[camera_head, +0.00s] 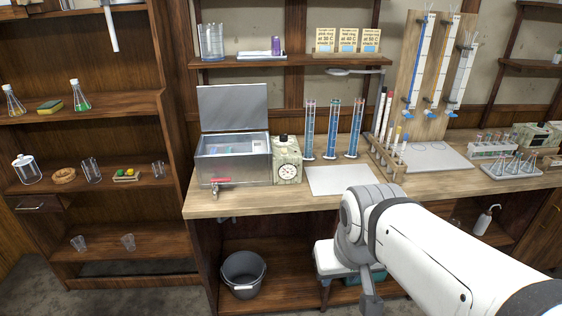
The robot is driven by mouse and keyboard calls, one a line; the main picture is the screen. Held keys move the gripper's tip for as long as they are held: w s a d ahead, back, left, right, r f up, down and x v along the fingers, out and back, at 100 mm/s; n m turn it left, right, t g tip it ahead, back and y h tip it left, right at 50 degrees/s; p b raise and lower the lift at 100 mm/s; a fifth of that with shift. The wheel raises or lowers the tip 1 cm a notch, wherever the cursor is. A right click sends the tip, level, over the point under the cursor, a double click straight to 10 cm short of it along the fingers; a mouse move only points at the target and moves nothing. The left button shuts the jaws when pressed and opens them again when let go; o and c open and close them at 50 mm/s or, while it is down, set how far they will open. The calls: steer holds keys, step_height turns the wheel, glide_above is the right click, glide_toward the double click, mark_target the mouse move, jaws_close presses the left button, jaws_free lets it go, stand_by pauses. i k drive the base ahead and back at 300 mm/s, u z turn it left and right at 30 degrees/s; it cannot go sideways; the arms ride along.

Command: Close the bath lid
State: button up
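The bath (233,167) is a grey metal box at the left end of the wooden bench, with a small red-handled tap (221,182) low on its front. Its lid (232,107) is a flat metal panel standing upright at the back edge, so the bath is open. My gripper (371,303) shows only partly, low in the picture in front of the bench, right of and below the bath and apart from it. Its fingertips cannot be made out, so I cannot tell whether it is open or shut.
A timer box with a dial (287,160) stands close to the bath's right side. Several blue-filled cylinders (333,130) stand further right, behind a white mat (340,181). A shelf (285,61) with glassware and cards hangs above. A bucket (243,273) sits below the bench.

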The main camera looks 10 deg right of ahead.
mark_target(240, 107)
steer(key=u, duration=0.05)
steer(key=i, duration=1)
steer(key=z, duration=0.05)
